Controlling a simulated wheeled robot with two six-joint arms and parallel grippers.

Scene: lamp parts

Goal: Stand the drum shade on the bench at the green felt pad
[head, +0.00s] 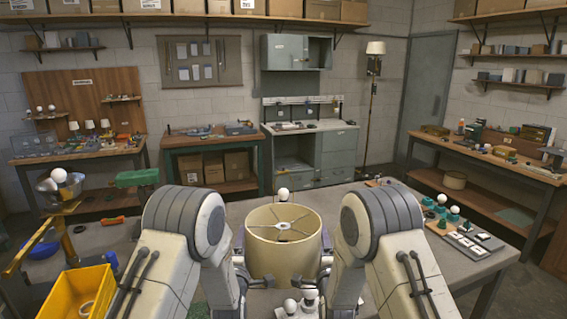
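A cream drum shade (268,258) with a spoked ring in its open top is upright close in front of me. My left gripper (240,272) is at its left side and my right gripper (327,270) at its right side. A flat green pad (516,216) lies on the lower shelf of the right bench (480,165). A smaller cream shade (454,180) is on that same shelf.
The grey table (340,196) is under and around my arms. A yellow bin (78,300) and a bowl with a bulb (60,181) are at left.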

